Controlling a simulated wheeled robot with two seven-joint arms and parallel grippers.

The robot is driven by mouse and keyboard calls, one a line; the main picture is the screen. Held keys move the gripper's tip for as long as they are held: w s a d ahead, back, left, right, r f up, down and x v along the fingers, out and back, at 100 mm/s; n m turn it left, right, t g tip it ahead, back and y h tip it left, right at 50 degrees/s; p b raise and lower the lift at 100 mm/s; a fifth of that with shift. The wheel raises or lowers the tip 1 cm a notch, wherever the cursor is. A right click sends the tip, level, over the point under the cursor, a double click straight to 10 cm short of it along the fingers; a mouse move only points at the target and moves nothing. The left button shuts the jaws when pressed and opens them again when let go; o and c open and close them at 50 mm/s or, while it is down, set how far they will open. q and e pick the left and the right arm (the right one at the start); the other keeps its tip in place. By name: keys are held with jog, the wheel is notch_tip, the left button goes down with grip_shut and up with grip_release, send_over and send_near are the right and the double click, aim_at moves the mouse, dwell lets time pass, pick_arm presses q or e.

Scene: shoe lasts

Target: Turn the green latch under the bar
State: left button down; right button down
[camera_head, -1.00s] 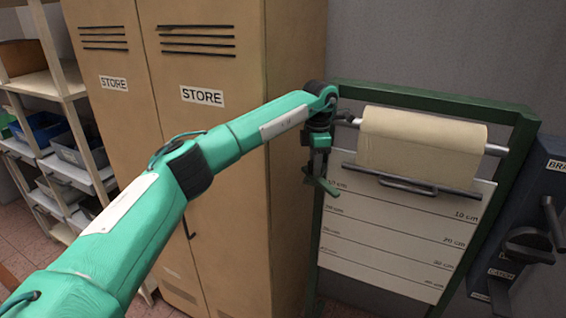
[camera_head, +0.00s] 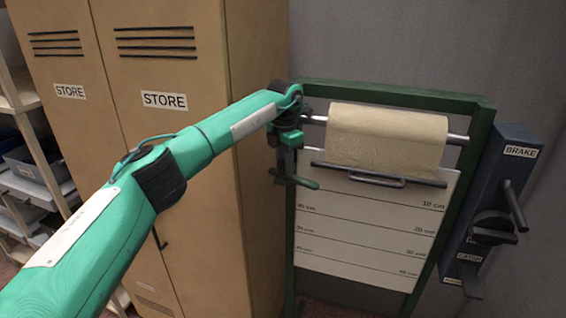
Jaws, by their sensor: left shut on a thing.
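A small green latch (camera_head: 305,184) shows at the left end of the dark bar (camera_head: 378,174), beside the frame's left post. My left gripper (camera_head: 287,168) points down at it from above and is shut on it; its fingertips are small and dark here, so the exact contact is hard to see. The bar runs below a cream paper roll (camera_head: 386,138) and carries a small loop handle. My right gripper is out of view.
A green frame (camera_head: 400,95) holds the roll and a white ruled board (camera_head: 365,225). A dark blue unit marked BRAKE (camera_head: 500,180), with levers, stands at the right. A tan STORE cabinet (camera_head: 180,190) stands close at the left, behind my arm.

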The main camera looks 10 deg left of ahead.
pick_arm(q)
jog(key=shift+r, duration=0.1)
jog(key=c, duration=1.1)
grip_release()
jog(key=shift+w+r+b, duration=0.1)
jog(key=shift+r+b, duration=0.2)
jog(key=shift+r, duration=0.05)
notch_tip(320, 180, up, 13)
jog(key=b, duration=0.2)
